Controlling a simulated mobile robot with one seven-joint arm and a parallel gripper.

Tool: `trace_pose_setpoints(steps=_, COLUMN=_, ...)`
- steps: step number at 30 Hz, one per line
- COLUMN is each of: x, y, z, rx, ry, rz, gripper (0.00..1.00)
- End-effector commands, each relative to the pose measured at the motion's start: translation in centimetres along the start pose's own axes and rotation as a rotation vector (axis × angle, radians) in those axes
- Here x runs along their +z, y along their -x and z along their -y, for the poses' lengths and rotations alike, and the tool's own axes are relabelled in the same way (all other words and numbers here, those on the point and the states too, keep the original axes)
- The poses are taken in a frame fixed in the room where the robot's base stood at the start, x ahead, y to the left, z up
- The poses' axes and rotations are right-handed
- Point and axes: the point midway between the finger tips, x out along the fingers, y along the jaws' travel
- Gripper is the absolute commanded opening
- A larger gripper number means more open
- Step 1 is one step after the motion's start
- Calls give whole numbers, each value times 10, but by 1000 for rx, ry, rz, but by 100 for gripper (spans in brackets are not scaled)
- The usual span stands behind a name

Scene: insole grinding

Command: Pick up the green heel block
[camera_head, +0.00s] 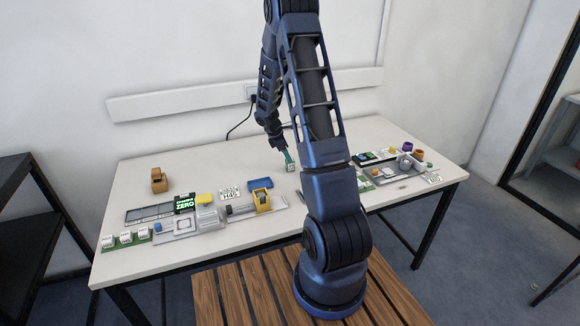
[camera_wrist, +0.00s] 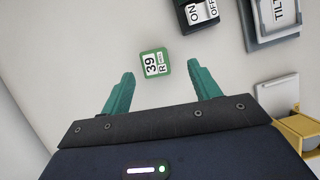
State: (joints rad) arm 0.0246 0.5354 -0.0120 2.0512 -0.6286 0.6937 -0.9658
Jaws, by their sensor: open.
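The green heel block (camera_wrist: 155,63) lies on the white table in the wrist view, with a white label reading 39 R on its top. In the head view a small white-and-green piece (camera_head: 290,167), apparently the same block, shows just under my gripper. My gripper (camera_wrist: 160,72) is open and empty, its two teal fingers spread to the left and right. In the wrist view the block appears between and slightly beyond the fingertips, with no contact visible. In the head view my gripper (camera_head: 285,155) points down at the block; its exact height is hard to tell.
A dark ON/OFF switch (camera_wrist: 199,12) and a grey TILT device (camera_wrist: 274,18) lie beyond the block. A yellow fixture (camera_head: 263,201) and a ZERO display (camera_head: 184,203) stand left on the table (camera_head: 240,240). Several small parts sit right. Bare table surrounds the block.

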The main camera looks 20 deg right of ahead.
Motion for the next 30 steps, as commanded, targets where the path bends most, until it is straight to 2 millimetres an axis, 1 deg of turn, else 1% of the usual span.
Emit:
trace_pose_setpoints(steps=1, x=0, y=-6, z=0, rx=-1, ry=0, rz=0, gripper=62)
trace_pose_setpoints(steps=8, x=-1, y=-19, z=-1, rx=-1, ry=0, rz=0, gripper=62)
trace_pose_setpoints(steps=11, x=-3, y=-28, z=-4, rx=-1, ry=0, rz=-1, gripper=62)
trace_pose_setpoints(steps=15, x=-6, y=-46, z=-8, rx=-2, ry=0, rz=0, gripper=62)
trace_pose_setpoints(steps=18, x=-5, y=-59, z=-7, rx=-2, ry=0, rz=1, gripper=62)
trace_pose_setpoints(steps=21, x=-5, y=-64, z=-8, rx=1, ry=-1, rz=-1, gripper=62)
trace_pose_setpoints(steps=26, x=-5, y=-64, z=-8, rx=1, ry=-1, rz=-1, gripper=62)
trace_pose_setpoints(steps=27, x=-5, y=-64, z=-8, rx=1, ry=-1, rz=-1, gripper=60)
trace_pose_setpoints(steps=29, x=-5, y=-64, z=-8, rx=1, ry=-1, rz=-1, gripper=48)
trace_pose_setpoints(steps=30, x=-5, y=-64, z=-8, rx=1, ry=-1, rz=-1, gripper=40)
